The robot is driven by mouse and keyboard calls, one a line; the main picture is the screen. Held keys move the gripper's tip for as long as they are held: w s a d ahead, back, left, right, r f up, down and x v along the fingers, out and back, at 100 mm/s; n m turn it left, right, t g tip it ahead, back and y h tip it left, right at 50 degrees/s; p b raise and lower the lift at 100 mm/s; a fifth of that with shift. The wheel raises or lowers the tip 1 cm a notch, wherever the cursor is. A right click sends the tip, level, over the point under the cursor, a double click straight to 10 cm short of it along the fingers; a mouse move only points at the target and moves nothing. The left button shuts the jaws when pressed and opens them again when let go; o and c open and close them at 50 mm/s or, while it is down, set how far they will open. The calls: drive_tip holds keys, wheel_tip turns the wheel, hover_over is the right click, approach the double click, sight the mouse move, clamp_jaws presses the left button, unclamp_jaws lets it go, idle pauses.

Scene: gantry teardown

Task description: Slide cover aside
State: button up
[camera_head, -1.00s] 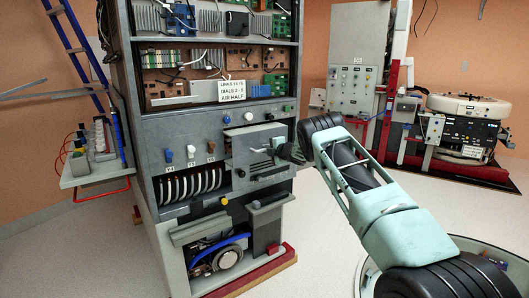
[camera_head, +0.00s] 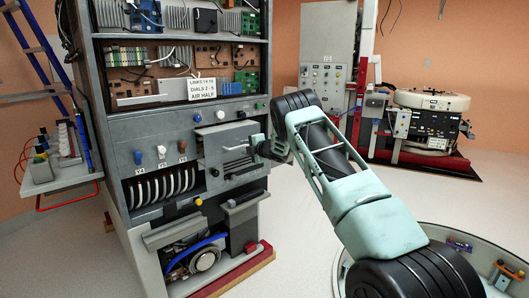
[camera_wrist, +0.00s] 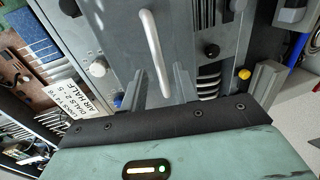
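The cover is a grey panel (camera_head: 213,148) on the cabinet's front, right of the dark window with white curved bars. It carries a pale bar handle (camera_head: 236,148). In the wrist view the handle (camera_wrist: 151,40) runs down from the top, with its lower end seen between the two grey fingers. My gripper (camera_head: 258,149) is in front of the cover's right part. In the wrist view my gripper (camera_wrist: 160,85) is open, one finger on each side of the handle. I cannot tell whether either finger touches it.
The cabinet has a white label (camera_head: 201,88), knobs and circuit boards above. A yellow knob (camera_head: 198,201) and a blue hose (camera_head: 195,246) are below. A side shelf (camera_head: 65,180) stands left. Open floor lies right of the cabinet.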

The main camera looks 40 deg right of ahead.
drive_tip(key=b+v, duration=0.2)
drive_tip(key=v, duration=1.1)
